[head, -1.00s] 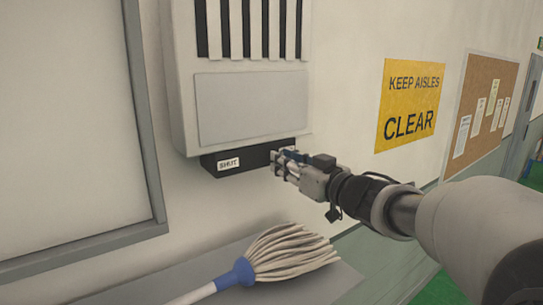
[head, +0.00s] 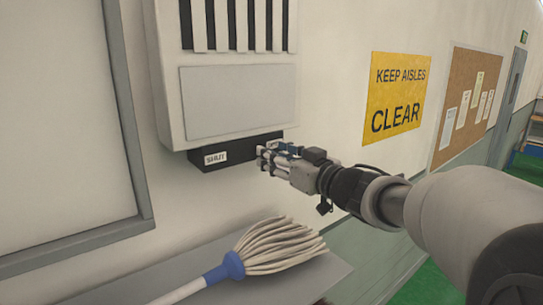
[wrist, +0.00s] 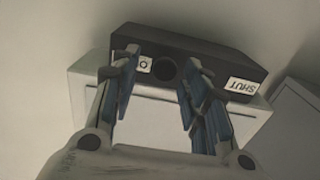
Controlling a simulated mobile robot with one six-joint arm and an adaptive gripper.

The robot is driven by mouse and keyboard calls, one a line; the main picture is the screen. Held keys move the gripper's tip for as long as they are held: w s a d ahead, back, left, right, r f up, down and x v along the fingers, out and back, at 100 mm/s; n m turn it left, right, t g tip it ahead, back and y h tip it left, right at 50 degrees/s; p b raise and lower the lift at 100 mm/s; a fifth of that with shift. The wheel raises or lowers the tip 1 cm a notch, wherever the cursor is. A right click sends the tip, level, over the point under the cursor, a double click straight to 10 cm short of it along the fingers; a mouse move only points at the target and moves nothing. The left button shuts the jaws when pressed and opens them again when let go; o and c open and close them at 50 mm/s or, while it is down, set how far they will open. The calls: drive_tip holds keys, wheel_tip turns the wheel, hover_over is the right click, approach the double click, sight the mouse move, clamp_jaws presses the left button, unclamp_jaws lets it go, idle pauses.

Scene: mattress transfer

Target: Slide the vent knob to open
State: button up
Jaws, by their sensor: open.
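The vent knob (wrist: 166,71) is a dark round piece on the front of a black strip (wrist: 215,58). A white SHUT label (wrist: 242,86) sits to its right in the wrist view, upside down; a mostly covered label (wrist: 145,64) showing an "O" is to its left. In the head view the SHUT label (head: 215,157) is at the strip's left end. My gripper (head: 263,157) is at the strip's right part and hides the knob there. In the wrist view its open fingers (wrist: 161,60) appear on either side of the knob; contact cannot be told.
The strip is under a pale wall vent box (head: 238,103) with slats above. A ledge (head: 125,285) below holds a mop (head: 280,247) with a blue collar. A yellow sign (head: 395,95) and a corkboard (head: 468,108) are on the wall to the right.

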drive_tip(key=v, duration=1.1)
drive_tip(key=shift+s, duration=0.25)
drive_tip(key=shift+d+f, duration=0.1)
drive_tip(key=shift+d, duration=0.1)
drive_tip(key=s+d+f+m+g+h+b, duration=0.1)
drive_tip(key=s+d+f+m+h+b, duration=0.25)
drive_tip(key=f+b, duration=0.35)
drive_tip(key=s+d+f+m+h+b, duration=0.25)
drive_tip(key=f+h+b, duration=0.2)
drive_tip(key=f, duration=0.45)
drive_tip(key=s+d+f+m+g+h+b, duration=0.1)
drive_tip(key=s+d+f+m+h+b, duration=0.1)
drive_tip(key=d+f+h+b, duration=0.45)
drive_tip(key=s+a+f+g+y+b, duration=0.2)
drive_tip(key=s+a+f+g+b, duration=0.2)
drive_tip(key=s+f, duration=0.6)
drive_tip(key=s+a+f+n+g+y+b, duration=0.1)
drive_tip(key=s+a+f+g+b, duration=0.3)
drive_tip(key=s+f, duration=0.6)
wheel_tip(320, 180, down, 5)
drive_tip(key=shift+a+f+y, duration=0.15)
drive_tip(key=shift+a+y, duration=0.6)
drive_tip(key=shift+a, duration=0.25)
